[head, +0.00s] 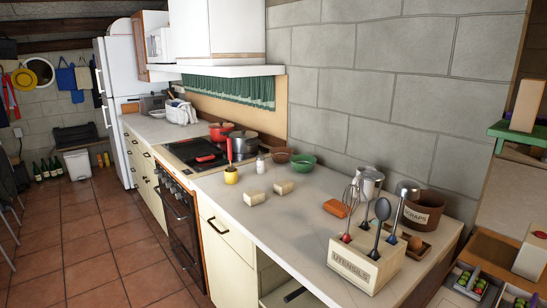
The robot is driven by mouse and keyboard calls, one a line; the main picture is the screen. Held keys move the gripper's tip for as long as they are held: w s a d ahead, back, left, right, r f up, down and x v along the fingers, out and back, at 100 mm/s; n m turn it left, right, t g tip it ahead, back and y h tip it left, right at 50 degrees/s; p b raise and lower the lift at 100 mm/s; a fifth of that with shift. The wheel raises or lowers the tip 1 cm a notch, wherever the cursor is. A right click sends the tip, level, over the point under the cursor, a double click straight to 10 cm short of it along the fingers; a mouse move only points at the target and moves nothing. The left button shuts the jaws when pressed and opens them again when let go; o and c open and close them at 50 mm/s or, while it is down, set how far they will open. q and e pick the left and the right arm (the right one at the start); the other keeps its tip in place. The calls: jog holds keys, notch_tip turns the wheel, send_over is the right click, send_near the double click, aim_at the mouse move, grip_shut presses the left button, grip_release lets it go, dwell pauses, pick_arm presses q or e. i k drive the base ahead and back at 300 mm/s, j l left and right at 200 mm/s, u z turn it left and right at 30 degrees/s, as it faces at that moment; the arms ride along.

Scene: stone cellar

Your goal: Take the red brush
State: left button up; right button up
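A red brush-like tool (229,151) stands upright in a small yellow cup (231,175) on the pale worktop, near the front edge beside the stove. Its lower end is hidden inside the cup. Neither of my grippers shows in the head view.
Two pale blocks (255,198) lie right of the cup, with a white shaker (260,164) and a green bowl (302,164) behind. A utensil box (362,266) stands front right, near an orange block (335,208). The stove (190,152) holds pots. The worktop's front middle is clear.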

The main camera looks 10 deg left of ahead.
aim_at(231, 169)
jog(key=i+j+z, duration=0.3)
jog(key=j+z, duration=0.3)
jog(key=j, duration=0.2)
jog(key=i+j+z, duration=0.1)
jog(key=j+z, duration=0.2)
jog(key=j, duration=0.15)
